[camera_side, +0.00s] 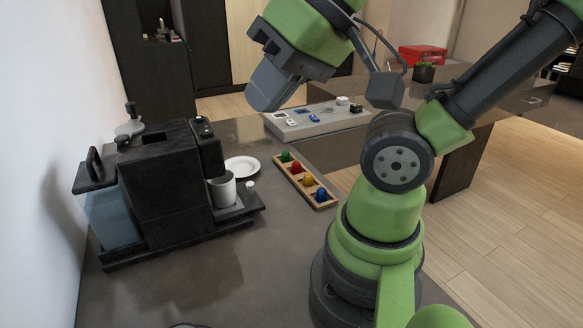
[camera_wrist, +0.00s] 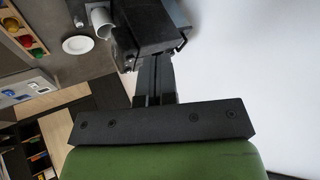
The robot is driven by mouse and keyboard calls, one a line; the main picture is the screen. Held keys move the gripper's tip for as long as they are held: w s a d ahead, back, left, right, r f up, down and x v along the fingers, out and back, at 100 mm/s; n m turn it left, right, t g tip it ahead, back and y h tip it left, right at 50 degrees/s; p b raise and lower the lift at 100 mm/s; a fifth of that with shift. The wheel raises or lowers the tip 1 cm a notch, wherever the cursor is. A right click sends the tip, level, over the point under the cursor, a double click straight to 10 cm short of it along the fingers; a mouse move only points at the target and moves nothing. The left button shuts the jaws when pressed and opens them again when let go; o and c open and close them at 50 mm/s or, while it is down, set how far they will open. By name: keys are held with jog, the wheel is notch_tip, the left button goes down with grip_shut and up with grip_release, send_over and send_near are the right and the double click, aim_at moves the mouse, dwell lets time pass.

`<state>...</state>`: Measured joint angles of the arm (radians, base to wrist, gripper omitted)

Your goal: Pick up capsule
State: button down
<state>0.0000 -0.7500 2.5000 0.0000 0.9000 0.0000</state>
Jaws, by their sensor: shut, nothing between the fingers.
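Several coloured capsules sit in a row in a wooden holder (camera_side: 325,203) on the counter in the side view: a green capsule (camera_side: 285,157), a red capsule (camera_side: 295,168), a yellow capsule (camera_side: 308,180) and a blue capsule (camera_side: 321,195). Some capsules, including the red capsule (camera_wrist: 11,24), also show at the upper left of the wrist view. My gripper (camera_side: 263,103) is high above the counter, between the coffee machine and the holder in the picture. Its fingers (camera_wrist: 155,77) are together and empty, apart from every capsule.
A black coffee machine (camera_side: 165,190) with a clear water tank (camera_side: 110,218) stands left of the holder. A white mug (camera_side: 222,190) is at its front, and a white plate (camera_side: 242,166) lies beside it. A grey panel (camera_side: 335,121) lies behind. The front counter is mostly clear.

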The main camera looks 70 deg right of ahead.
jog(key=c, duration=1.8)
grip_release()
jog(key=o, duration=1)
